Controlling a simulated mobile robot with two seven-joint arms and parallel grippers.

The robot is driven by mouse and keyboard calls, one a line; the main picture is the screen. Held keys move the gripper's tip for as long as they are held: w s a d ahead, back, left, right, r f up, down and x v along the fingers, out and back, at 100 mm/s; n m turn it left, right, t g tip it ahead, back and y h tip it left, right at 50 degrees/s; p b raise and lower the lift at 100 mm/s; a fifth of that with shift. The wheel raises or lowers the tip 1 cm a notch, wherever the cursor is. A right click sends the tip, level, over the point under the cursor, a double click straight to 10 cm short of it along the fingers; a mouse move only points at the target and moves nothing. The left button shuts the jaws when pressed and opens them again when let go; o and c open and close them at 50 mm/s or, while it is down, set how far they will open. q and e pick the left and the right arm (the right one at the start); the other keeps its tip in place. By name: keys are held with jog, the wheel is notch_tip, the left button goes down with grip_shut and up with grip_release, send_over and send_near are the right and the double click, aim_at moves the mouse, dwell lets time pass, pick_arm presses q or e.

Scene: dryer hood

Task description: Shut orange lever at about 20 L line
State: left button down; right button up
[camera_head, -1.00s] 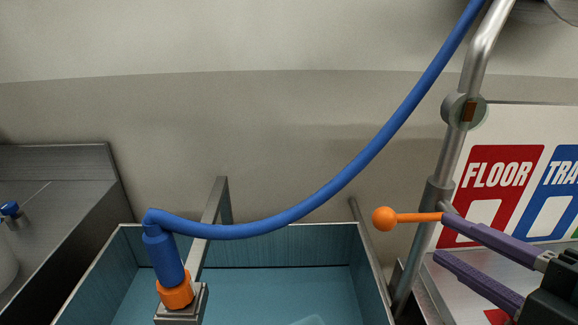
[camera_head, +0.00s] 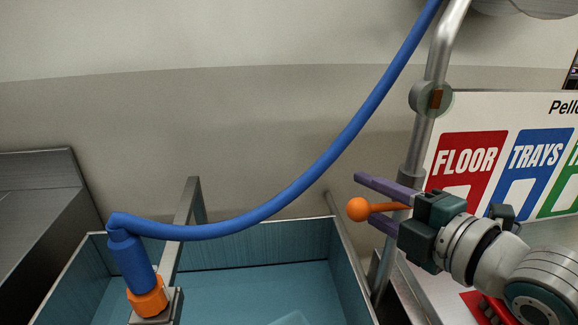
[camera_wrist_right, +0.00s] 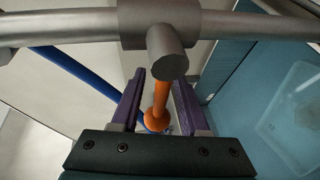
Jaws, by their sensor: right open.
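The orange lever (camera_head: 358,209) has a round ball end and a thin stem. It sticks out to the left from the steel pipe (camera_head: 413,160) at the right of the bin. My right gripper (camera_head: 366,199) is open, with one purple finger above the lever and one below it in the head view. In the right wrist view the lever (camera_wrist_right: 160,100) runs between the two purple fingers (camera_wrist_right: 157,105), with visible gaps on both sides. The blue bin (camera_head: 345,262) is below, with pale blue-green inside. No 20 L line can be read. My left gripper is not in view.
A blue hose (camera_head: 290,195) runs from the upper pipe to an orange-collared nozzle (camera_head: 148,296) clamped at the bin's left. A sign with coloured panels (camera_head: 465,165) stands behind my right arm. A steel counter (camera_head: 40,210) is at left.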

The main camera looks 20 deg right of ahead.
grip_shut()
dwell(0.3)
dwell(1.1)
